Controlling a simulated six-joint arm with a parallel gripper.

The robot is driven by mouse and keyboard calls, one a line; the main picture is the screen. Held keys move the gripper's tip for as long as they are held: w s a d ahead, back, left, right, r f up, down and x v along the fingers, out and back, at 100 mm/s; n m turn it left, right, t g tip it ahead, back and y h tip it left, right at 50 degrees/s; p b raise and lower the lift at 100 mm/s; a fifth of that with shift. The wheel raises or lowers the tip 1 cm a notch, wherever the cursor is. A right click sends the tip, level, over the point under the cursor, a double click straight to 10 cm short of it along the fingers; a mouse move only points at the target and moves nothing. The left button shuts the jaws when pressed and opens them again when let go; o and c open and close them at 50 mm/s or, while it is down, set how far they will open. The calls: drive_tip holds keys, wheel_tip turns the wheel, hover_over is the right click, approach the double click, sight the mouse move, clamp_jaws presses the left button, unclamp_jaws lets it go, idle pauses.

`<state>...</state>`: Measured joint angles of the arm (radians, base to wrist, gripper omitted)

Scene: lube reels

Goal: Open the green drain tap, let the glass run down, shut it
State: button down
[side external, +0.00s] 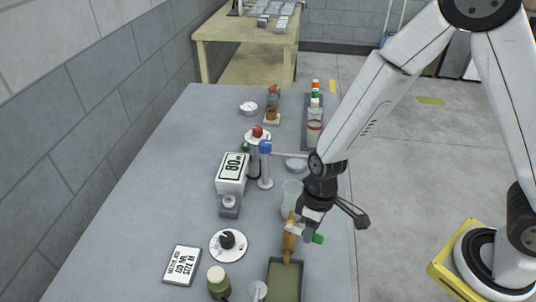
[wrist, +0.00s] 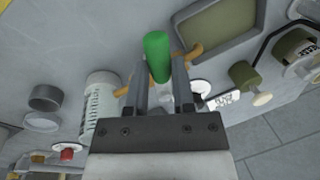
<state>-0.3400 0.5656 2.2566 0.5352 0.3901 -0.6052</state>
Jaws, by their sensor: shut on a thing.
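The green drain tap (wrist: 157,56) is a green-ended handle between my two fingers in the wrist view. My gripper (wrist: 160,76) is shut on it. In the side view the green end (side external: 318,239) sticks out to the right of my gripper (side external: 304,229). An orange-brown spout (side external: 289,245) runs from beside the tap toward an olive tray (wrist: 232,22). The glass (side external: 292,190) is a pale, clear vessel just behind my gripper, partly covered by it. Its liquid level cannot be made out.
A boxy meter (side external: 232,172) and a blue-topped post (side external: 265,160) stand left of the glass. A black knob on a white dial (side external: 228,243), a label card (side external: 182,265) and an olive bottle (side external: 218,283) are nearer. The left of the bench (side external: 150,190) is clear.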

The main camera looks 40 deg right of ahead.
idle(0.8)
drive_tip(key=shift+w+d+n+g, duration=0.1)
drive_tip(key=shift+w+d+n, duration=0.1)
drive_tip(key=shift+n, duration=0.5)
drive_tip(key=shift+w+d+n+g, duration=0.1)
drive_tip(key=shift+w+d+n, duration=0.15)
drive_tip(key=shift+n, duration=0.45)
drive_tip(key=shift+w+d+n+g, duration=0.1)
drive_tip(key=shift+w+d+n, duration=0.1)
drive_tip(key=shift+n, duration=0.5)
drive_tip(key=shift+c, duration=2.3)
unclamp_jaws()
drive_tip(key=v, duration=0.7)
drive_tip(key=shift+r, duration=0.45)
